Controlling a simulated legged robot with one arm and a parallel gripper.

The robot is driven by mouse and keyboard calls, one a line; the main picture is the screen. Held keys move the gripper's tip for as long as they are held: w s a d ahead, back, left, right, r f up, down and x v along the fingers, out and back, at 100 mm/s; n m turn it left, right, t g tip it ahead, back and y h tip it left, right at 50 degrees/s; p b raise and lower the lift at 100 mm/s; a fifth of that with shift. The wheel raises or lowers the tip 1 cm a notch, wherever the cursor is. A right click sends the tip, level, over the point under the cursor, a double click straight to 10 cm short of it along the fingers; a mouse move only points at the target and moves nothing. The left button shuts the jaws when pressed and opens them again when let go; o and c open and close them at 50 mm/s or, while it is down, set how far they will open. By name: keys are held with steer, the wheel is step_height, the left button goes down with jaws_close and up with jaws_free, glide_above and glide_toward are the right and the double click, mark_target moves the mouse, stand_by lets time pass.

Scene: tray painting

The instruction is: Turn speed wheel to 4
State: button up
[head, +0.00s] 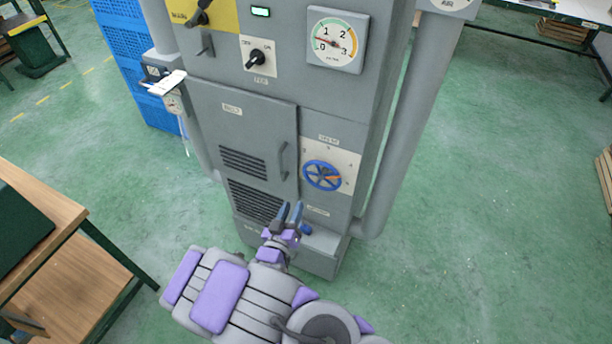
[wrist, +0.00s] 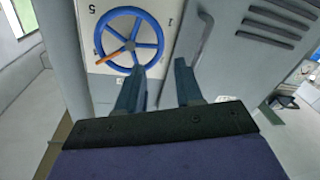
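The blue speed wheel (head: 322,175) is on a white plate on the lower right of the grey cabinet front. It has spokes and an orange pointer (head: 331,178), which points right and slightly down in the head view. In the wrist view, the wheel (wrist: 148,22) is beyond the fingers at upper left, with its orange pointer (wrist: 109,57) toward lower left. Small numerals ring it; most are too small to read. My gripper (head: 289,214) is below and left of the wheel, apart from it. In the wrist view, its fingers (wrist: 156,85) are apart with nothing between them.
A cabinet door with a vertical handle (head: 283,161) is left of the wheel. A dial gauge (head: 336,40) and a black knob (head: 257,57) are above. A grey pipe (head: 412,130) runs along the right side. A wooden bench (head: 62,285) stands at left. The green floor at right is mostly clear.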

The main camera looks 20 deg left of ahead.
mark_target(306, 175)
steer(key=w+b, duration=0.2)
steer(key=w, duration=1.1)
steer(key=shift+a, duration=0.2)
steer(key=shift+w+a+b, duration=0.15)
steer(key=shift+w+b, duration=0.15)
steer(key=shift+w, duration=0.2)
steer(key=shift+c, duration=0.2)
jaws_close()
